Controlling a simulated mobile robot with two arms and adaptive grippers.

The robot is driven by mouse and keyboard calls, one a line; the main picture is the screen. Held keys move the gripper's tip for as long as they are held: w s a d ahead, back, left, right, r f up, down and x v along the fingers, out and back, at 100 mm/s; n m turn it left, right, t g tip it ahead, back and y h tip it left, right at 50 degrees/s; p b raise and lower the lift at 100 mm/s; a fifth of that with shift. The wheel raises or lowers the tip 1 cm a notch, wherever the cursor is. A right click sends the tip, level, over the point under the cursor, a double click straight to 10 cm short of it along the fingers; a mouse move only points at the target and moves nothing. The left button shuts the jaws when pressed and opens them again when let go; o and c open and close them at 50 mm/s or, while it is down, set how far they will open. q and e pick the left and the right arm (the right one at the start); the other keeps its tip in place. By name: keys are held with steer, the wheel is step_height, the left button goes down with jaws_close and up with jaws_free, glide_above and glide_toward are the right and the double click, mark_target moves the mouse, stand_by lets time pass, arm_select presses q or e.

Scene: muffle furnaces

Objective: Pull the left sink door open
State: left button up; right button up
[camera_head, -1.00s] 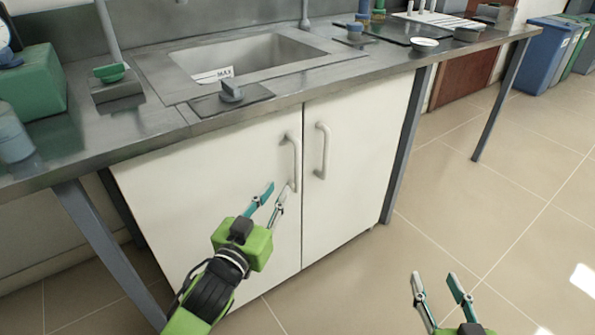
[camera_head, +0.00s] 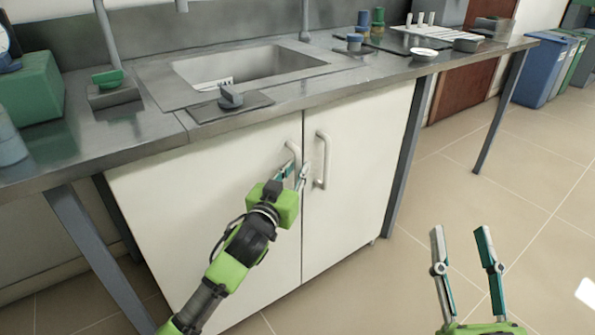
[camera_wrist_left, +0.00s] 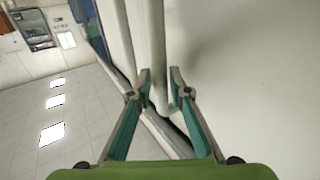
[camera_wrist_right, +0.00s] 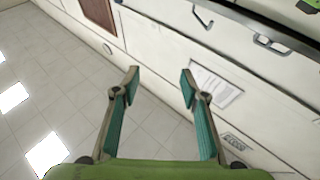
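The left sink door (camera_head: 215,215) is a white panel below the sink and looks shut, level with the right door (camera_head: 350,165). Its white vertical handle (camera_head: 293,156) is by the gap between the doors. My left gripper (camera_head: 296,172) is at this handle. In the left wrist view the open fingers (camera_wrist_left: 160,85) stand one on each side of a white bar, the handle (camera_wrist_left: 157,60); whether they touch it I cannot tell. My right gripper (camera_head: 460,232) is open and empty over the floor at the right; it also shows in the right wrist view (camera_wrist_right: 158,80).
The right door's handle (camera_head: 322,160) stands close beside my left gripper. The steel counter (camera_head: 150,125) with the sink (camera_head: 250,65) overhangs the doors. A table leg (camera_head: 407,155) stands right of the cabinet. The tiled floor (camera_head: 400,285) in front is clear.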

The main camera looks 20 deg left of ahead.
arm_select(q)
steer(key=shift+w, duration=0.15)
jaws_close()
steer(key=shift+d, duration=0.1)
